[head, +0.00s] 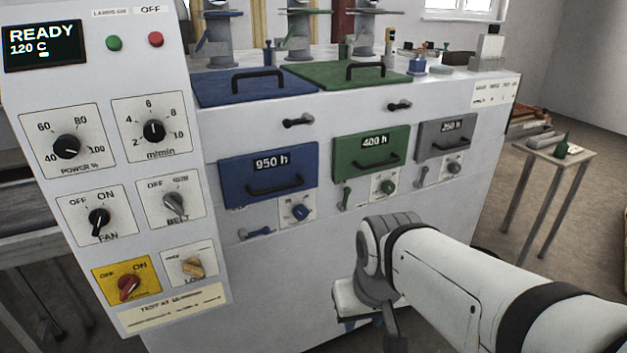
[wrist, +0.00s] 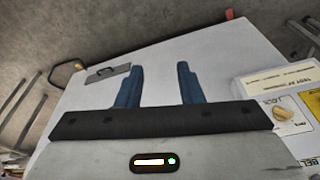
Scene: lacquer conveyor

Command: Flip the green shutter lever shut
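The green shutter lever (head: 346,196) is on the white machine front, below and left of the green 400 h panel (head: 371,152). It points roughly upright, beside a green knob (head: 388,187). My gripper (wrist: 159,84) is open and empty in the wrist view, its two blue fingers apart in front of the plain white casing. In the head view the gripper is mostly hidden by my wrist, low in front of the casing, below the green lever and clear of it. The green lever is not seen in the wrist view.
A blue lever (head: 257,233) lies nearly level under the blue 950 h panel (head: 268,174). A grey lever (head: 421,175) stands under the grey 250 h panel (head: 446,137). The control panel (head: 210,245) juts out at left. A small table (head: 556,152) stands at right.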

